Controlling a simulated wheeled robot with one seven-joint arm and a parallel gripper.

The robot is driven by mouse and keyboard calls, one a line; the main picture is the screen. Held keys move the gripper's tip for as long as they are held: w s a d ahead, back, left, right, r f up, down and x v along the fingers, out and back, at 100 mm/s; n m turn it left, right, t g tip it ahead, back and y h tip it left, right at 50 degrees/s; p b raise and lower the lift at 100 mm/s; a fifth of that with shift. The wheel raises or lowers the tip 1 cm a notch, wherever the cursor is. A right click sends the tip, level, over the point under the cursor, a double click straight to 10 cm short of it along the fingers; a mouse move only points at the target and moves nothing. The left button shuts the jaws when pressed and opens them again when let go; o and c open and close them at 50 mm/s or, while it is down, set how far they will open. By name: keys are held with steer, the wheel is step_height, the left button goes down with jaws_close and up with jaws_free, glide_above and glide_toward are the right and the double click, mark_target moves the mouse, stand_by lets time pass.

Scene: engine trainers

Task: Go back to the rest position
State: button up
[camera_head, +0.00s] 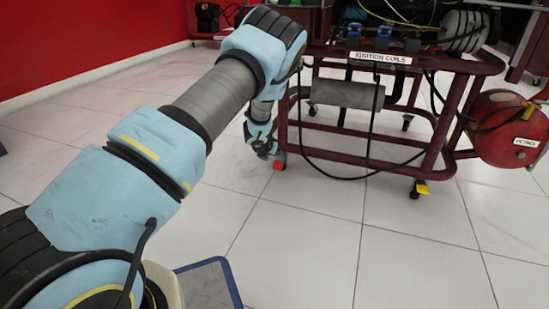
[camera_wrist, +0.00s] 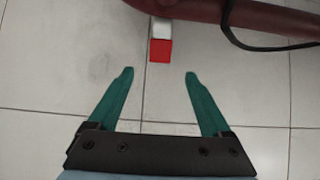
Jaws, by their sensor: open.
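My gripper (camera_head: 264,148) hangs low beside the left leg of the red engine trainer stand (camera_head: 432,160) in the head view. In the wrist view my gripper (camera_wrist: 159,75) has its two green fingers spread apart, with only floor tiles between them. It holds nothing. A red and white piece (camera_wrist: 160,48) shows just beyond the fingertips, by the stand's dark red tube (camera_wrist: 275,18). The red part (camera_head: 278,165) also shows at the foot of the stand's left leg in the head view. Whether a finger touches it, I cannot tell.
The stand carries an "IGNITION COILS" label (camera_head: 380,57), with cables hanging below. A red tank (camera_head: 505,145) marked "PETROL" is at its right. A caster with a yellow tab (camera_head: 420,188) stands in front. The tiled floor (camera_head: 330,255) before the stand is clear. A red wall (camera_head: 80,40) is at the left.

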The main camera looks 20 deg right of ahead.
steer(key=shift+s+a+r, duration=0.3)
steer(key=shift+r, duration=0.25)
steer(key=shift+r, duration=0.1)
steer(key=s+a+r+n+y+p, duration=0.1)
steer(key=a+r+n+y+p, duration=0.5)
steer(key=a+r+n, duration=1.8)
steer(key=s+a+r+n+g+p, duration=0.1)
steer(key=s+a+r+n+p, duration=0.2)
steer(key=s+a+r+n, duration=0.4)
steer(key=s+a+r+n+g+h+p, duration=0.1)
steer(key=s+a+r+n+g+p, duration=0.15)
steer(key=s+n, duration=0.55)
steer(key=s+a+r+n+p, duration=0.4)
steer(key=s+a+r, duration=0.2)
steer(key=s, duration=0.4)
step_height(320, 180, up, 37)
steer(key=p, duration=3.7)
steer(key=shift+w+p, duration=0.2)
steer(key=shift+p, duration=0.2)
